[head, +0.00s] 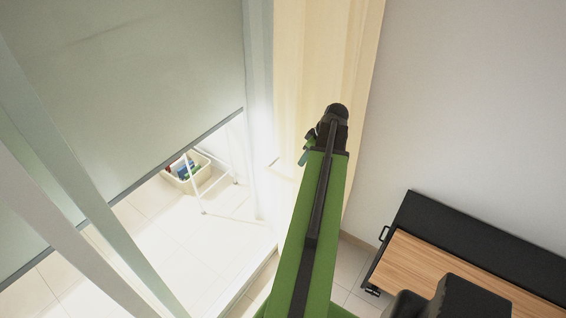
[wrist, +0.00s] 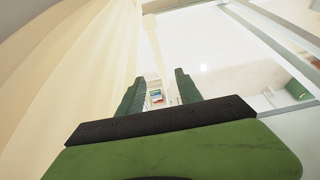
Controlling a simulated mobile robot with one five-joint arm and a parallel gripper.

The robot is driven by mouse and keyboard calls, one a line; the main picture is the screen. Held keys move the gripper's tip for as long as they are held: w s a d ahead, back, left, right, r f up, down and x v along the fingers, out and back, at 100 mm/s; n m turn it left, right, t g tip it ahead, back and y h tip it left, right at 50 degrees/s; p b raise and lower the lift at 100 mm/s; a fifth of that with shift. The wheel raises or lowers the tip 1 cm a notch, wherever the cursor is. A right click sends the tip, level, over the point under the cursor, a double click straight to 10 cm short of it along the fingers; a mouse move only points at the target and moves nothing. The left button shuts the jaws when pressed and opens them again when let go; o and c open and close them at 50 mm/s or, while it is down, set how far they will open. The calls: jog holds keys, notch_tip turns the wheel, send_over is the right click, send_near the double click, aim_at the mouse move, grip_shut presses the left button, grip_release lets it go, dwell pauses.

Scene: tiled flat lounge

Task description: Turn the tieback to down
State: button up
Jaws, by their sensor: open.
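The cream curtain (head: 310,60) hangs beside the window, and its folds fill the left of the wrist view (wrist: 75,70). A small pale ledge-like shape (head: 280,169) stands out at the curtain's left edge. My gripper (head: 308,148) is at the curtain's front in the head view, partly hidden by my arm. In the wrist view my gripper (wrist: 160,85) is open, its two green fingers apart with nothing held between them.
A pale roller blind (head: 130,90) covers much of the window at left. Beyond the glass, a cream basket (head: 187,178) with colourful items stands by a white frame. A black-and-wood cabinet (head: 440,265) stands at lower right. The wall between is bare.

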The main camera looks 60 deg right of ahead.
jog(key=b, duration=1.7)
send_near(292, 180)
jog(key=x, duration=0.9)
jog(key=shift+w, duration=0.15)
jog(key=shift+r+p, duration=0.1)
jog(key=shift+p, duration=0.2)
grip_shut()
